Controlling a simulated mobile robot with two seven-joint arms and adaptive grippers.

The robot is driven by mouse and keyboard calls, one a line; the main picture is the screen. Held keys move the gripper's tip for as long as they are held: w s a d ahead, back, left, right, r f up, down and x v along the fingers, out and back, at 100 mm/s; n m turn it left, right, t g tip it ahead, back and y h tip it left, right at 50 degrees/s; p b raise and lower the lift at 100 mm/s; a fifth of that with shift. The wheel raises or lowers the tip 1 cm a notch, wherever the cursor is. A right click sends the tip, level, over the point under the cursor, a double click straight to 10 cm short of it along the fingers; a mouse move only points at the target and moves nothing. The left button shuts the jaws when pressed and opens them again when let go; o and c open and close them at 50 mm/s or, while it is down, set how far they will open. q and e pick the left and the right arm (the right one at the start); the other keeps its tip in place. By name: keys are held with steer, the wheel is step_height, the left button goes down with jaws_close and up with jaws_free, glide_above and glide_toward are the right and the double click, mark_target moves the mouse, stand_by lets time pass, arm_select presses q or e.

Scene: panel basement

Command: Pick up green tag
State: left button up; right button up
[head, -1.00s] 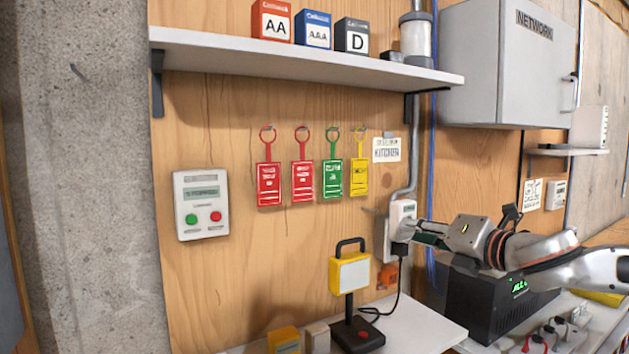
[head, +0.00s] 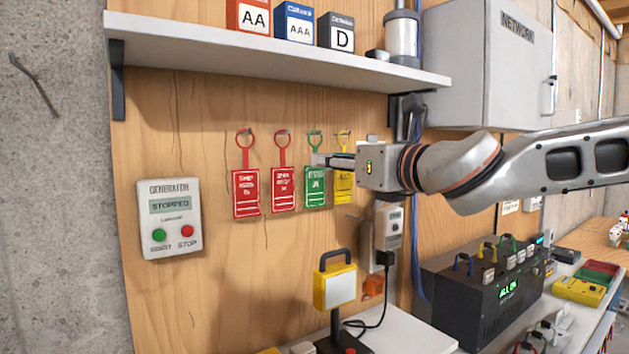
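The green tag (head: 316,187) hangs by its loop from a hook on the wooden wall panel. Two red tags, one at far left (head: 246,193) and one beside the green (head: 283,189), hang to its left. A yellow tag (head: 344,187) hangs to its right, partly covered by my gripper. My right gripper (head: 322,160) comes in from the right, its fingertips at the upper part of the green tag, near the strap. The fingers look close together; whether they touch or grip the tag cannot be told. My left gripper is not in view.
A shelf (head: 270,52) with battery boxes runs above the tags. A generator panel (head: 170,219) is at left. The grey network cabinet (head: 487,65) is at right.

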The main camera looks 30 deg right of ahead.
mark_target(315, 169)
steer(key=shift+w+a+r+p, duration=0.1)
steer(key=shift+w+p, duration=0.55)
steer(key=shift+w, duration=1.95)
steer(key=shift+c, duration=0.2)
jaws_close()
